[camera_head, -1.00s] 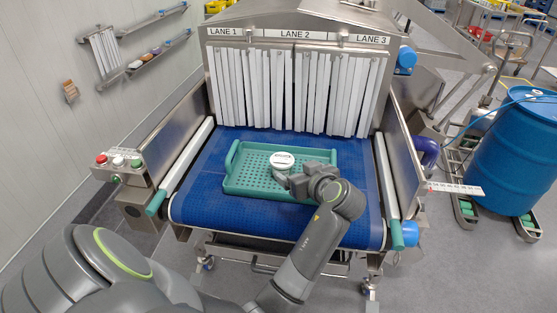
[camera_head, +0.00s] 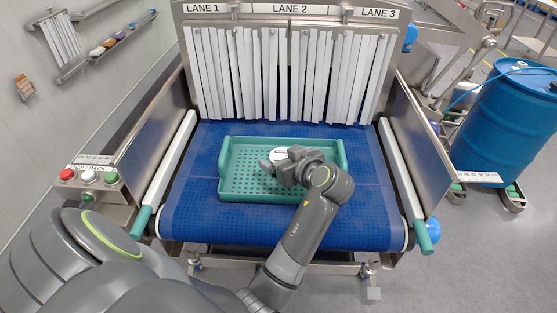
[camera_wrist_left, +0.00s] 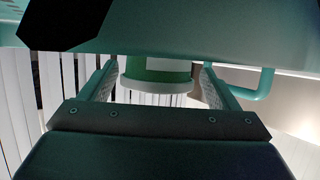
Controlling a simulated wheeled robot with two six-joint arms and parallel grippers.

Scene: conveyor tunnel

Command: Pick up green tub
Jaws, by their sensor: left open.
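The tub (camera_head: 279,153) stands in the teal perforated tray on the blue belt. In the head view only part of its white lid shows behind my left gripper (camera_head: 271,165). In the left wrist view the tub (camera_wrist_left: 157,72) shows a green side with a white patch. It lies between the two fingers of my left gripper (camera_wrist_left: 157,88), with gaps visible on both sides. The gripper is open and low over the tray, at the tub's near side. My right gripper is not in view.
The teal tray (camera_head: 228,178) has raised end handles. White strip curtains (camera_head: 285,75) hang behind it under the lane signs. Metal side walls and white rails flank the blue belt (camera_head: 200,225). A button box (camera_head: 90,178) stands at left, a blue drum (camera_head: 503,125) at right.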

